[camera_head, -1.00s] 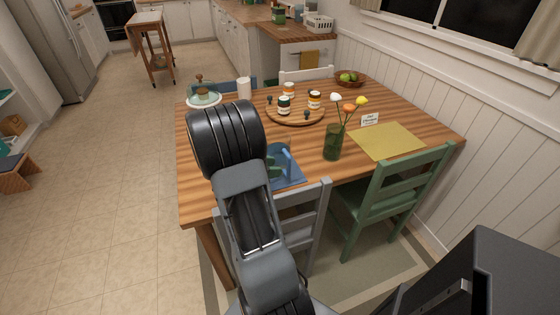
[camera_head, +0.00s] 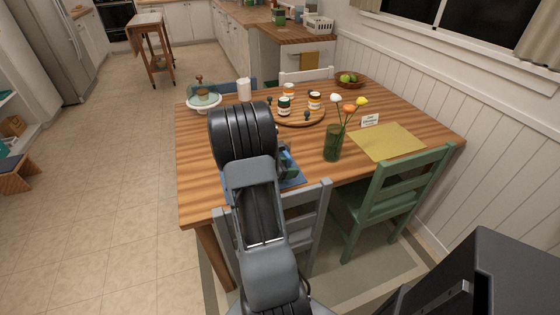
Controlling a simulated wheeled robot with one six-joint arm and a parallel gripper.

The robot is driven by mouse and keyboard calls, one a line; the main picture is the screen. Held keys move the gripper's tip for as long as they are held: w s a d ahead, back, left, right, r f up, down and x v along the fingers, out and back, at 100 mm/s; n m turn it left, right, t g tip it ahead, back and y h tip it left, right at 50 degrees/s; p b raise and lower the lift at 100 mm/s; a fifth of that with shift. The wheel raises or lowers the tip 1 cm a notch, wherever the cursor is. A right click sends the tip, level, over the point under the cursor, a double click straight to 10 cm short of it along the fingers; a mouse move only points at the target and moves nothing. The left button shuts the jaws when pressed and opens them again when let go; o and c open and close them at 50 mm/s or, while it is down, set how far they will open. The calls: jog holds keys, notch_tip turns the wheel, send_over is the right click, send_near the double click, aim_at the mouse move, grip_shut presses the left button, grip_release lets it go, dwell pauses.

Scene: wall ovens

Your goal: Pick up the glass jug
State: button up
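A blue-green object (camera_head: 288,163), possibly the glass jug, stands on a blue mat (camera_head: 296,181) at the near side of the wooden table (camera_head: 200,208). My arm covers most of it, so its full shape is hidden. A dark green glass vase (camera_head: 333,143) holding several flowers stands upright to its right. My arm reaches over the table's near edge. My gripper is hidden behind my arm, so its opening and its contact with anything cannot be seen.
A round wooden tray (camera_head: 312,119) with several jars lies behind. A cake stand (camera_head: 204,102) and a white cylinder (camera_head: 244,89) stand at the far left. A yellow mat (camera_head: 387,141) lies right. A grey chair (camera_head: 312,220) and a green chair (camera_head: 396,195) stand at the near side.

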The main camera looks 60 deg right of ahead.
grip_shut()
dwell(1.3)
